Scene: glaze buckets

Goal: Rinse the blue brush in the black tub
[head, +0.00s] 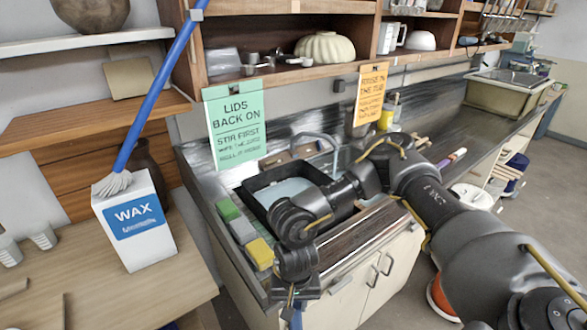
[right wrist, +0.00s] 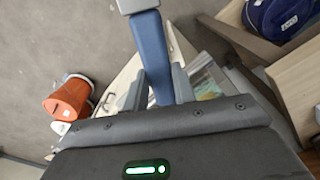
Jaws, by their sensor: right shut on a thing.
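The black tub (head: 252,203) sits in the sink at the counter, with pale water (head: 288,190) in it. My right arm passes over the tub and hides part of it. My right gripper (head: 294,300) points down at the front of the counter, apart from the tub. In the right wrist view, my right gripper (right wrist: 156,88) is shut on the blue brush (right wrist: 154,55), whose blue handle runs between the fingers to a grey part at the top edge. Its bristles are not clearly visible. A bit of blue shows below the gripper in the head view. My left gripper is out of view.
Green, grey and yellow sponges (head: 243,231) line the tub's left side. A faucet (head: 318,138) stands behind it. A WAX box (head: 138,222) and a blue-handled mop (head: 155,90) are at left. An orange bucket (right wrist: 68,98) stands on the floor.

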